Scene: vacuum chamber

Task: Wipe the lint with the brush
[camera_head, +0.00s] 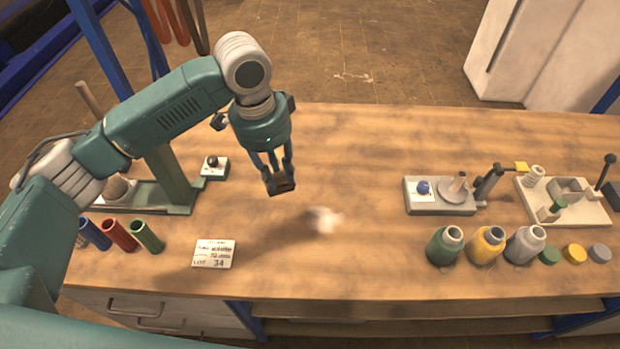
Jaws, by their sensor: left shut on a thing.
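The lint (323,220) is a small, fuzzy white patch on the wooden table, near the middle of the head view. My left gripper (277,172) points down above the table, up and to the left of the lint. It is shut on a small dark block, which looks like the brush (281,184). The brush is held apart from the lint, and the fingers partly cover it. Its bristles cannot be made out. My right gripper is not in view.
A white label card (213,254) lies left of the lint. Green, yellow and grey bottles (486,245) stand at the right, near a grey device (440,195). The table (350,150) is clear around the lint.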

